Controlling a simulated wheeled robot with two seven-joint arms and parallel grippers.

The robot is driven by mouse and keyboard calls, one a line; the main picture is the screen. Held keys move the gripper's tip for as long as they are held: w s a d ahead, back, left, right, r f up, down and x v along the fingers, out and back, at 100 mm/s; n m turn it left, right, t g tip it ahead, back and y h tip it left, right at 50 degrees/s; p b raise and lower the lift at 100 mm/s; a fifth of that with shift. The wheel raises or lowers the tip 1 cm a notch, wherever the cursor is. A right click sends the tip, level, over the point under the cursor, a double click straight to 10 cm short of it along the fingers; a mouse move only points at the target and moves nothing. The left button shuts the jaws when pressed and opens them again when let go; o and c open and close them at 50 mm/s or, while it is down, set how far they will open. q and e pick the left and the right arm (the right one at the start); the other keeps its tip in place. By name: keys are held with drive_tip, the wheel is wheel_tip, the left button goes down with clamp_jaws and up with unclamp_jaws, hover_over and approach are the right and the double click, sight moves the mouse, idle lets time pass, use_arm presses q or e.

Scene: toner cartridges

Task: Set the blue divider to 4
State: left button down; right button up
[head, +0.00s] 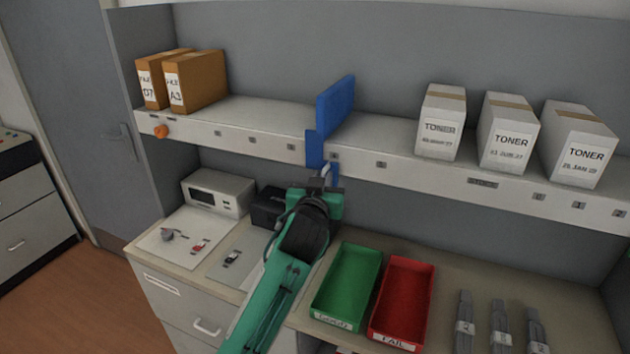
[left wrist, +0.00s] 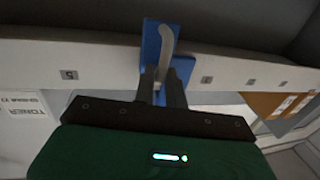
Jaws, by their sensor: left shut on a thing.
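The blue divider (head: 334,108) stands upright on the shelf, its front flap hanging over the numbered front edge. In the head view the flap lies just left of a small label (head: 335,156), whose digit I cannot read. The label 5 (left wrist: 69,75) is clear of the divider in the left wrist view. My left gripper (head: 329,178) is at the shelf edge, shut on the divider's lower front part. The left wrist view shows its fingers (left wrist: 162,87) against the blue flap (left wrist: 152,48), with a pale curved handle (left wrist: 166,45) there. My right gripper is out of view.
Several white toner boxes (head: 441,122) stand on the shelf at right; brown file boxes (head: 203,82) stand at far left. The shelf either side of the divider is clear. Below are a green tray (head: 376,262) and a red tray (head: 427,278).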

use_arm(q)
drive_tip(key=shift+s+d, duration=0.15)
drive_tip(key=shift+d, duration=0.2)
drive_tip(key=c, duration=1.5)
unclamp_jaws()
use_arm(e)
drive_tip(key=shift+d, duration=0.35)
